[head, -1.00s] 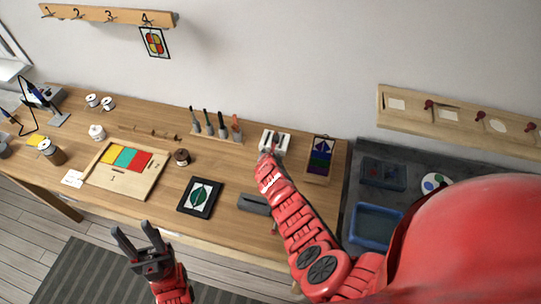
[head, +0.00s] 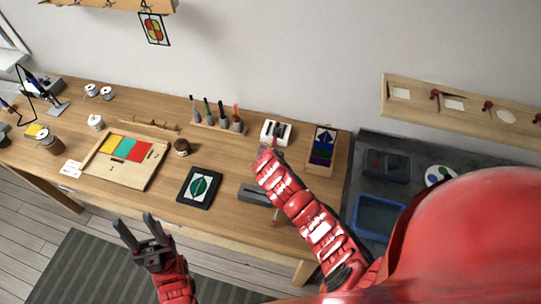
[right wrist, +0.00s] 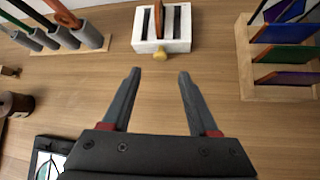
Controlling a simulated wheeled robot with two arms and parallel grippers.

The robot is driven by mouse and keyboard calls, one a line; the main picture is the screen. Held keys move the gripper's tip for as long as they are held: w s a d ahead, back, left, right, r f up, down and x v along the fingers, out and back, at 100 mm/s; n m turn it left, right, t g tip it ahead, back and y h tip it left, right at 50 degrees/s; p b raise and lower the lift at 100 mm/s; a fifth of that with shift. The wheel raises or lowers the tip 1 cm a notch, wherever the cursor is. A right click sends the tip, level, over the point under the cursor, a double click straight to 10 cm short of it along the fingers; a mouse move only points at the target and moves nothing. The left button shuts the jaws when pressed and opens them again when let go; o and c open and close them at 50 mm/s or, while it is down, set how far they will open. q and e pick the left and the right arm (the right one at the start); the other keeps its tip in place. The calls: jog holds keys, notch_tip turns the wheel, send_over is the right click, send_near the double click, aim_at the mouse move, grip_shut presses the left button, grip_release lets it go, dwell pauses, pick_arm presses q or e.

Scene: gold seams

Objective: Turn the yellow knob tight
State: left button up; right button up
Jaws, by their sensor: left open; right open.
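The yellow knob (right wrist: 160,54) sits on the front face of a small white slotted block (right wrist: 141,39), seen in the right wrist view. In the head view the block (head: 268,131) stands toward the back of the wooden table, and the knob is hidden or too small to tell. My right gripper (right wrist: 157,72) is open and empty, its fingertips pointing at the knob from a short way in front, with the knob roughly centred between them. My left gripper (head: 137,227) is open and empty in front of the table, well away from the block.
A holder with several tools (right wrist: 60,40) is left of the block. A wooden rack of coloured glass (right wrist: 275,85) is to its right. A dark framed picture (head: 199,187) and a grey tool (head: 252,193) lie nearer the front. The tabletop before the knob is clear.

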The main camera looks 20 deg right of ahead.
jog(key=b+v, duration=0.2)
jog(key=v, duration=0.6)
jog(key=shift+s+r+b, duration=0.2)
jog(key=shift+s+b, duration=0.05)
jog(key=shift+b, duration=0.15)
jog(key=shift+a, duration=0.1)
